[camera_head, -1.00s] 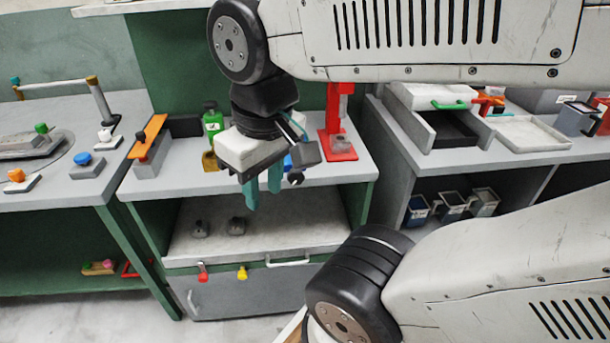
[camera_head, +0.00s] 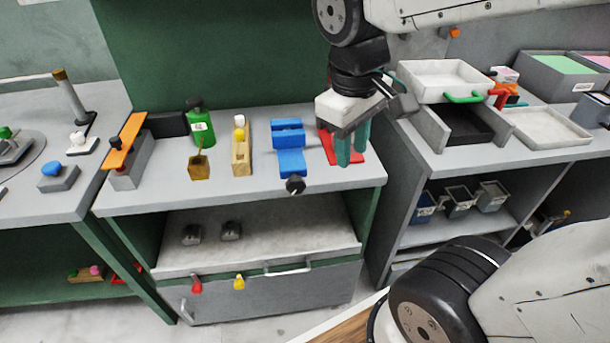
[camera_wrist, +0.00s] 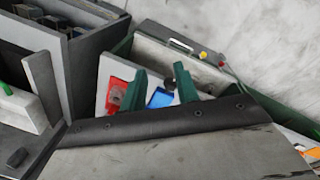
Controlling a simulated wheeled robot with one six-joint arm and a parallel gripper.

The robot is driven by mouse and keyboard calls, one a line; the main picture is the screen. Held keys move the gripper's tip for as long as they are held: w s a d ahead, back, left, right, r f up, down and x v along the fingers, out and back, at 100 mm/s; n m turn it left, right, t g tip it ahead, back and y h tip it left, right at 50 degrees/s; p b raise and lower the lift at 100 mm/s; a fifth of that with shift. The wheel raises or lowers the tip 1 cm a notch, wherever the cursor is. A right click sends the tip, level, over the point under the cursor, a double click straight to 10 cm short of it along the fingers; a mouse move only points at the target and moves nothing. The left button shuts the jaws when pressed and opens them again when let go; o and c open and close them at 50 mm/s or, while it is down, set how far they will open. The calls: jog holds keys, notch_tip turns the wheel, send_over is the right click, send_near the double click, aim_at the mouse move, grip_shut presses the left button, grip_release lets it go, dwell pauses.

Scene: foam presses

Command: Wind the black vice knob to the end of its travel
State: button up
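The blue vice (camera_head: 290,150) stands near the front of the grey bench, and its black knob (camera_head: 295,185) sticks out at the bench's front edge. My gripper (camera_head: 350,157), with its teal fingers pointing down, is right of the vice, in front of the red press (camera_head: 327,146), and apart from the knob. In the wrist view my gripper (camera_wrist: 160,68) is open, with a clear gap between its fingers. The blue vice (camera_wrist: 160,98) shows between them, partly hidden, with a dark round part beside it that seems to be the knob.
A wooden block with a yellow top (camera_head: 241,155), a green bottle (camera_head: 200,127) and a brown container (camera_head: 199,167) stand left of the vice. A white tray (camera_head: 440,78) with a green handle is on the right-hand bench. The space in front of the bench edge is clear.

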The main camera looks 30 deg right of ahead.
jog(key=w+a+f+n+g+h, duration=0.1)
jog(key=w+f+n, duration=0.2)
jog(key=w, duration=0.2)
jog(key=w+a+f+n+h, duration=0.1)
jog(key=w+f+n, duration=0.15)
jog(key=w, duration=0.25)
jog(key=n+h, duration=0.1)
jog(key=n, duration=0.4)
send_over(295, 178)
jog(key=a, duration=0.3)
notch_tip(295, 178, down, 8)
jog(key=r, duration=0.1)
jog(key=shift+g, duration=0.3)
jog(key=x, duration=0.5)
jog(key=w+x, duration=0.1)
jog(key=x, duration=0.1)
jog(key=shift+s+d+f, duration=0.15)
jog(key=shift+d+f, duration=0.15)
jog(key=shift+f, duration=0.05)
grip_shut()
